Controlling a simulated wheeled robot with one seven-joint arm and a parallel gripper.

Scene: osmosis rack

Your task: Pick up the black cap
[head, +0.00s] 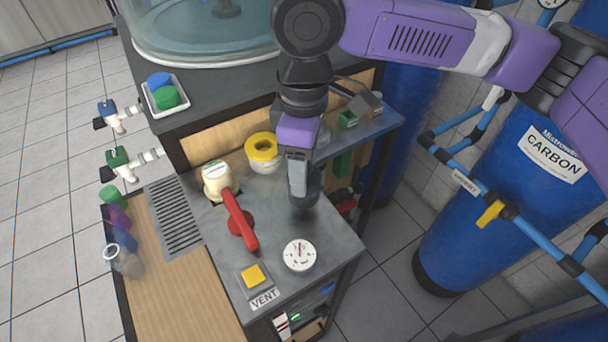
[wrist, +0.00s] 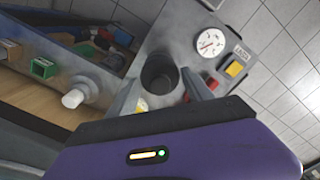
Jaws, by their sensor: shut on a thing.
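The black cap (head: 308,190) is a dark, round piece under my arm, at the right side of the grey bench top. In the wrist view the black cap (wrist: 160,74) shows as a dark hollow cylinder between the two fingers. My gripper (head: 299,182) points down and is shut on the cap; its fingers (wrist: 161,88) lie on both sides of it. The near finger hides part of the cap in the head view. I cannot tell whether the cap touches the bench top.
A red-handled valve (head: 238,220), a dial gauge (head: 299,255) and a yellow VENT button (head: 254,276) stand close by. Coloured bottles (head: 118,218) line the left edge. A blue CARBON tank (head: 500,215) and blue pipes stand at right.

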